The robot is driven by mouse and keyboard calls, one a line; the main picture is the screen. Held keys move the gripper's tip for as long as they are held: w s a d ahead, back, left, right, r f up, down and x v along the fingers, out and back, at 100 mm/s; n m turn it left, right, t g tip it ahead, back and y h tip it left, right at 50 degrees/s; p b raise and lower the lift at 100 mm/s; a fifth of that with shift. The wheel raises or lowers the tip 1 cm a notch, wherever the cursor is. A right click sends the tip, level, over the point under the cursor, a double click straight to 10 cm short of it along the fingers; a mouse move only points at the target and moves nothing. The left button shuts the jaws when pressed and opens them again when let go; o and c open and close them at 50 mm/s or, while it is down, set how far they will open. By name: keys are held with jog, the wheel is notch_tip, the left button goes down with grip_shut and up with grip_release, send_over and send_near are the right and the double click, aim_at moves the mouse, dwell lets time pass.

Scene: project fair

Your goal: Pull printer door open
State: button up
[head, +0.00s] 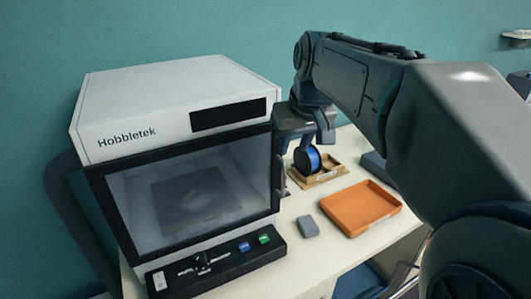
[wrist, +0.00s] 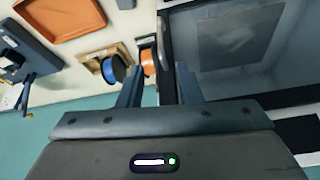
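The white printer (head: 175,95), marked Hobbletek, stands on the left of the table. Its dark-framed glass door (head: 130,205) looks shut in the head view. A dark upright handle (head: 281,172) shows at the door's right edge, partly hidden near my gripper. My gripper (head: 304,140) is beside the printer's upper right front corner, with its fingers pointing down. In the wrist view my gripper (wrist: 160,92) has its fingers spread apart with nothing clearly held. The door glass (wrist: 235,40) is to the right of the fingers there. I cannot tell whether a finger touches the handle.
A blue spool (head: 307,159) sits in a wooden holder (head: 326,176) right of the printer. An orange spool (wrist: 148,62) shows in the wrist view. An orange tray (head: 361,207) and a small grey block (head: 308,226) lie on the table (head: 300,265).

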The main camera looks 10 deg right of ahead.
aim_at(284, 174)
jog(key=p+x, duration=0.1)
jog(key=x, duration=1.2)
jog(key=shift+a+f, duration=0.1)
jog(key=shift+f, duration=0.15)
jog(key=shift+a, duration=0.1)
grip_shut()
